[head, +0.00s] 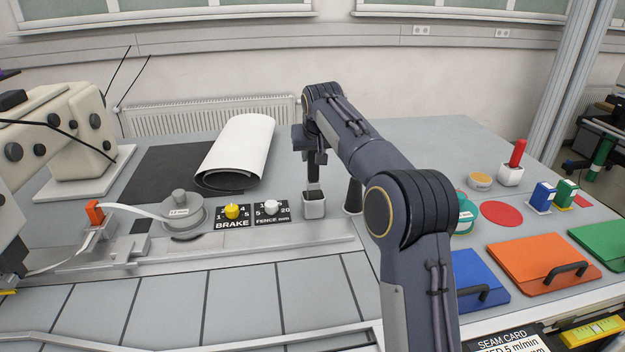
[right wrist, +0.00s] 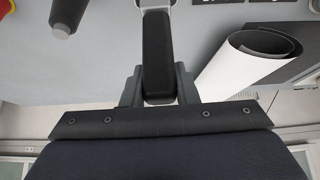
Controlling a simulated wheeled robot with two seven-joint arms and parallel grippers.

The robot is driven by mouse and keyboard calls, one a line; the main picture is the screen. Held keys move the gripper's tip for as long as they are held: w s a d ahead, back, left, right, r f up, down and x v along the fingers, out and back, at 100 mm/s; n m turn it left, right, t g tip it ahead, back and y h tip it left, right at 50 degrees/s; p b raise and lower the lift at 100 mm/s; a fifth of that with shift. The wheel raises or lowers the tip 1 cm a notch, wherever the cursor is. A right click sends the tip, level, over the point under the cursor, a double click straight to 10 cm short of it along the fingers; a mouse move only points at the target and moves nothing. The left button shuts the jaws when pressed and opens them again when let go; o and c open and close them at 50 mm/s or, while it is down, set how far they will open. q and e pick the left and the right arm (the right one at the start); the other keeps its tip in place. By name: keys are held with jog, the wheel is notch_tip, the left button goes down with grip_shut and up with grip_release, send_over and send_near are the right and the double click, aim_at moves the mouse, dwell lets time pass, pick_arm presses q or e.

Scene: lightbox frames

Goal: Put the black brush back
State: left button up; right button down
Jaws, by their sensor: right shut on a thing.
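The black brush (right wrist: 157,50) is held between the fingers of my right gripper (right wrist: 157,88), which is shut on it. In the head view my right gripper (head: 317,160) points down over a small light-grey holder (head: 314,209). The dark lower part of the brush (head: 313,188) shows at the mouth of the holder, roughly upright. How deep it sits inside is hidden. In the right wrist view the pale holder (right wrist: 155,4) shows at the brush's far end. My left gripper is not in view.
Left are the FENCE knob (head: 271,207), the yellow BRAKE knob (head: 232,211) and a white roll (head: 238,150). My right arm partly hides a teal container (head: 464,214). Coloured folders (head: 541,255) lie at right.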

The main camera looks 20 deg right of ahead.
aim_at(313, 167)
jog(key=shift+f, duration=2.3)
jog(key=shift+b, duration=0.3)
jog(key=shift+f, duration=0.15)
jog(key=c, duration=1.1)
grip_release()
jog(key=shift+s+r, duration=0.15)
jog(key=shift+r, duration=0.3)
jog(key=v, duration=1.1)
jog(key=shift+s+r, duration=0.15)
